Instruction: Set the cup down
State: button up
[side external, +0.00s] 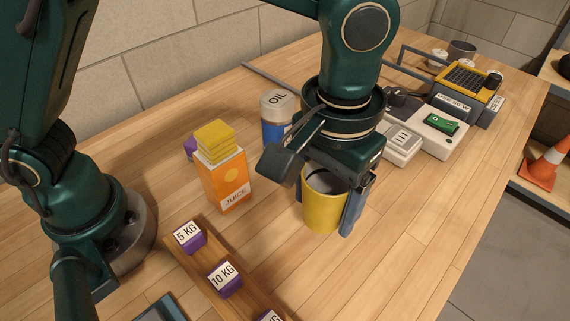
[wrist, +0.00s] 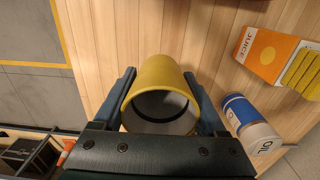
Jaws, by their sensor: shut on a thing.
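A yellow cup (side external: 323,209) with a pale grey inside stands upright between the fingers of my gripper (side external: 335,205). In the wrist view the cup (wrist: 161,76) shows its open rim toward the camera, with a blue-grey finger of my gripper (wrist: 160,105) against each side. My gripper is shut on the cup and points down at the wooden table (side external: 410,215). The cup's base is at or close above the table top; I cannot tell whether it touches.
An orange juice carton (side external: 226,183) with yellow sponges (side external: 215,141) on top stands left of the cup. A blue oil can (side external: 277,117) is behind. Weights, such as the 10 KG block (side external: 225,279), sit on a wooden strip in front. A white device (side external: 437,136) is at right.

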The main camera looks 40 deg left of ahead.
send_over(336, 297)
notch_tip(336, 297, down, 5)
jog(key=shift+r, duration=0.1)
jog(key=shift+f, duration=2)
jog(key=shift+f, duration=0.1)
jog(key=o, duration=1.3)
jog(key=shift+c, duration=0.2)
notch_tip(336, 297, up, 12)
